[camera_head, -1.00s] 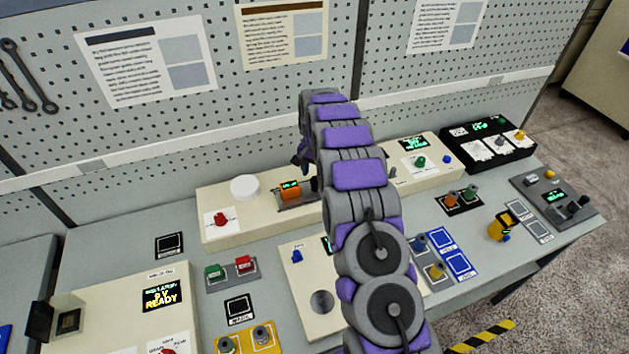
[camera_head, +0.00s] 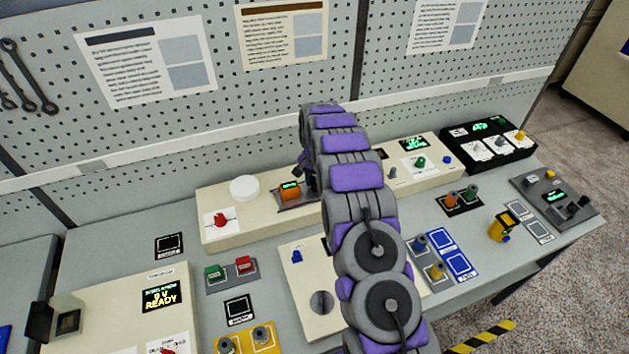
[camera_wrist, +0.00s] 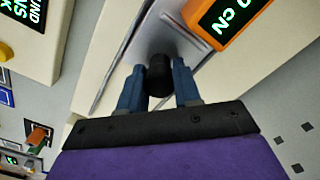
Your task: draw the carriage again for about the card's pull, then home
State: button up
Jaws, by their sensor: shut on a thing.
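The orange carriage (camera_head: 290,191) sits on its grey track on the long cream unit at the back of the bench, right of a white disc (camera_head: 244,188). In the wrist view the orange housing (camera_wrist: 262,12) has a green readout ending in "0 cN". My gripper (camera_wrist: 158,84) has its two blue fingers on either side of a black knob (camera_wrist: 159,70), shut on it, beside the orange housing. In the head view my arm hides most of the gripper and the knob. Printed cards (camera_head: 148,62) hang on the pegboard; their text is too small to read.
A red knob (camera_head: 220,221) stands at the cream unit's left end. In front are green and red switches (camera_head: 231,270) and a cream panel with a blue knob (camera_head: 297,256). A black box (camera_head: 488,146) is at the back right.

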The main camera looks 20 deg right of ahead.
grip_shut()
jog(key=d, duration=0.7)
jog(key=w+d, duration=0.1)
jog(key=d, duration=0.3)
jog(key=shift+p, duration=0.35)
jog(key=shift+a, duration=0.25)
jog(key=o, duration=0.6)
grip_release()
